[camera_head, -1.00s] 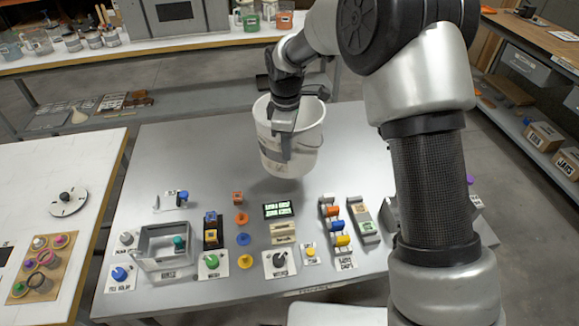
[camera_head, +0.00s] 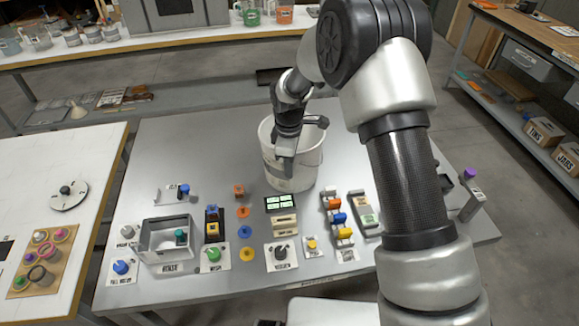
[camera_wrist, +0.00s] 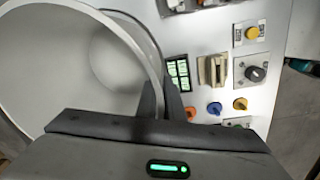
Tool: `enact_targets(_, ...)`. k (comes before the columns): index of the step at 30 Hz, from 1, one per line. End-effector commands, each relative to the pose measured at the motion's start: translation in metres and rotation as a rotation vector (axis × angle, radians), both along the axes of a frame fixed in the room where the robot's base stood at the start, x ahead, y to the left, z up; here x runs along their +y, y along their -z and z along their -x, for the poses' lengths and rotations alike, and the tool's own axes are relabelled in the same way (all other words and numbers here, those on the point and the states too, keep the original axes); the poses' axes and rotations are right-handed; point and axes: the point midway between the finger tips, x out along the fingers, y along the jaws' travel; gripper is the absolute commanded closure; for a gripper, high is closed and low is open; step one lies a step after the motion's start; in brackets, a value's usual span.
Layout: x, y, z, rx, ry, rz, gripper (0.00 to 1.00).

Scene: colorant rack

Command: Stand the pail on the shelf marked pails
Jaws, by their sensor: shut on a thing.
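The white pail (camera_head: 303,168) is upright over the back middle of the grey table, its open mouth facing up. I cannot tell whether its base touches the table top. A thin bail curves along the rim. No mark reading pails is legible in either view.
A display (camera_head: 281,203), knobs, coloured blocks and an open-topped box (camera_head: 165,240) crowd the table's front half. A right-hand shelf holds boxes marked tins (camera_head: 544,131) and jars (camera_head: 568,155). A low shelf (camera_head: 180,100) runs behind the table.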

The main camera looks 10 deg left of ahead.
Motion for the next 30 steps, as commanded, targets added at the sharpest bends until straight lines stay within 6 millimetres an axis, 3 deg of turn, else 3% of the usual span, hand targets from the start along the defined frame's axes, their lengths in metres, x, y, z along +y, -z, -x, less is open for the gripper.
enact_targets(6, 0.000, 0.003, -0.001, -0.002, 0.001, -0.001, 1.00)
enact_targets(10, 0.000, 0.003, 0.000, 0.000, 0.001, 0.000, 0.74)
enact_targets(20, 0.000, -0.001, 0.000, 0.000, 0.000, 0.000, 0.74)
enact_targets(25, 0.000, -0.020, 0.000, -0.003, 0.001, -0.002, 0.74)
enact_targets(30, 0.000, -0.057, 0.002, -0.004, 0.002, -0.002, 0.74)
